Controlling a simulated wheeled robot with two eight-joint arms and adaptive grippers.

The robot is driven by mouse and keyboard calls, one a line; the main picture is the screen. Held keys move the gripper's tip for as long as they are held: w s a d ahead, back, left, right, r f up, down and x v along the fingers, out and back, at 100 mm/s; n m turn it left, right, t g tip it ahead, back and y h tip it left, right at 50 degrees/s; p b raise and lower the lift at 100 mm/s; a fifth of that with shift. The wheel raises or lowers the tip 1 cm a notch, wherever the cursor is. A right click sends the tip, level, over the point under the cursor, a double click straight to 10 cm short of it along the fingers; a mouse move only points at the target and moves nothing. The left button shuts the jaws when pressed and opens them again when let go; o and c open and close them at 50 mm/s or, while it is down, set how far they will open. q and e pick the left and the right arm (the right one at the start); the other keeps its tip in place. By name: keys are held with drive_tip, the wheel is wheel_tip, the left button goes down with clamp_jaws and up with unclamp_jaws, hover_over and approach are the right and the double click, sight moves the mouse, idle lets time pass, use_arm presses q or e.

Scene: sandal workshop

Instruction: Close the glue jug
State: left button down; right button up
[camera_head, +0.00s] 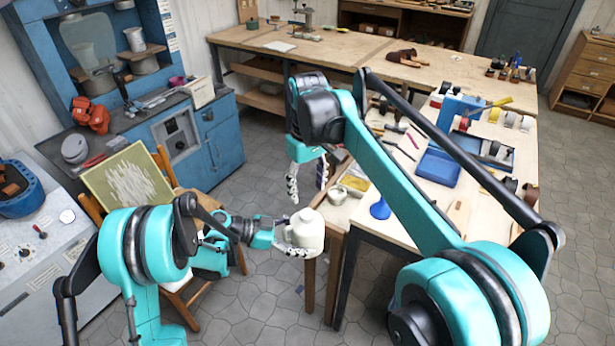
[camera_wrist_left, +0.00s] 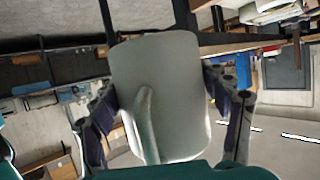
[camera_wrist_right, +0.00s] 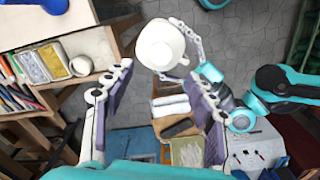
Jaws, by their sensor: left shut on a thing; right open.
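The glue jug (camera_head: 305,236) is white with a rounded shoulder and a side handle. My left gripper (camera_head: 284,236) is shut on it and holds it off the floor, near the workbench corner. The jug (camera_wrist_left: 160,85) fills the middle of the left wrist view, between the fingers. My right gripper (camera_head: 307,178) is open and empty, above the jug with its fingers pointing down. In the right wrist view the jug (camera_wrist_right: 160,45) shows just beyond the open fingers, apart from them. Its top is pale and small; I cannot tell whether a lid is on it.
The workbench (camera_head: 400,232) stands right of the jug, with a blue tray (camera_head: 438,167), a blue funnel-like piece (camera_head: 380,209) and small bowls near its edge. A wooden chair with a yellow-green panel (camera_head: 128,190) stands at left. The tiled floor between is mostly free.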

drive_tip(key=shift+r, duration=1.8)
drive_tip(key=s+d+f+m+t, duration=0.3)
drive_tip(key=s+d+m+t, duration=0.1)
drive_tip(key=s+d, duration=0.7)
drive_tip(key=s+d+f+m+t, duration=0.3)
drive_tip(key=s+d+f, duration=0.4)
drive_tip(key=s+f, duration=0.3)
drive_tip(key=shift+d+f, duration=0.2)
drive_tip(key=shift+f, duration=0.5)
